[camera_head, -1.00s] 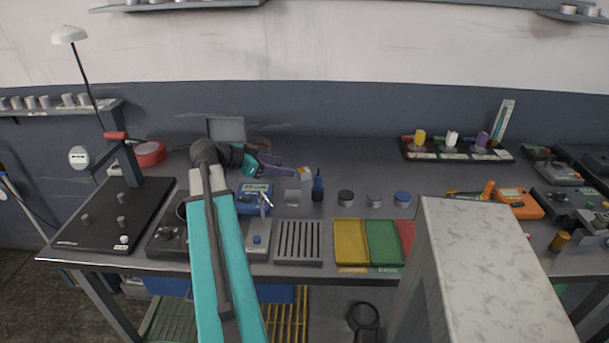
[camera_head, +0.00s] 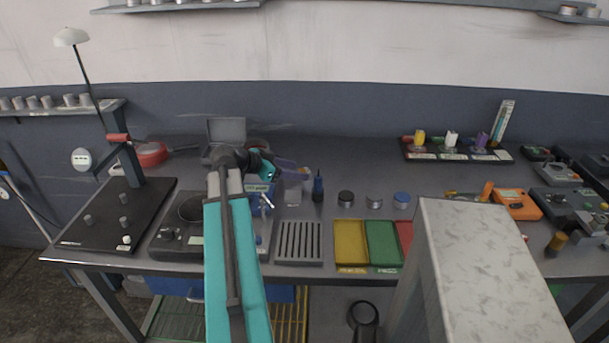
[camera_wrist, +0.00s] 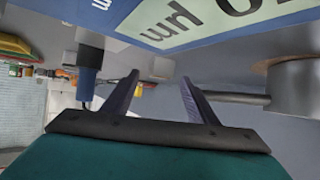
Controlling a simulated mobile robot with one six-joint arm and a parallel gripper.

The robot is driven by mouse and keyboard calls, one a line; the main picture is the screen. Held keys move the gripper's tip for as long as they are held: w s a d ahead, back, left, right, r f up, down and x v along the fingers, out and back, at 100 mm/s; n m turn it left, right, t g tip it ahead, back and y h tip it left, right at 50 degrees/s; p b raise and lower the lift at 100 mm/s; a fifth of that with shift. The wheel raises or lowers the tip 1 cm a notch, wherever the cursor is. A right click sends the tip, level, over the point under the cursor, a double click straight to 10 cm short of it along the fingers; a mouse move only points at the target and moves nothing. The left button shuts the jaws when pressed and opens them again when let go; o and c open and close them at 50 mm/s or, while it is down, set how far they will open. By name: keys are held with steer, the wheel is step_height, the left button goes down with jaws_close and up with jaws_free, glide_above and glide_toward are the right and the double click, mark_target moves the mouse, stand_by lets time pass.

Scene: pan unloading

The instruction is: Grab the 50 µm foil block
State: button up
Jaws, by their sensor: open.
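A blue block with a pale label (camera_head: 259,188) sits on the bench, partly hidden behind my arm in the head view. In the wrist view the blue block (camera_wrist: 115,12) fills the top of the picture. Its large label shows "µm" and part of a "0"; the full figure is cut off. My gripper (camera_head: 299,170) has purple fingers and is just behind and right of the block in the head view. In the wrist view my gripper (camera_wrist: 160,78) has its two fingers apart with nothing between them. The block is near the fingertips but not between them.
A blue bottle (camera_head: 318,186) stands right of the gripper. A small grey block (camera_head: 292,196) is close by. A slotted rack (camera_head: 299,256) and yellow (camera_head: 349,243) and green (camera_head: 383,243) trays lie in front. A grey open-lidded case (camera_head: 226,130) is behind the arm.

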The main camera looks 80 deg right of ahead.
steer(key=shift+x, duration=1.35)
steer(key=c, duration=1.3)
steer(key=shift+o, duration=0.2)
steer(key=shift+r, duration=0.1)
step_height(320, 180, up, 10)
steer(key=b, duration=0.1)
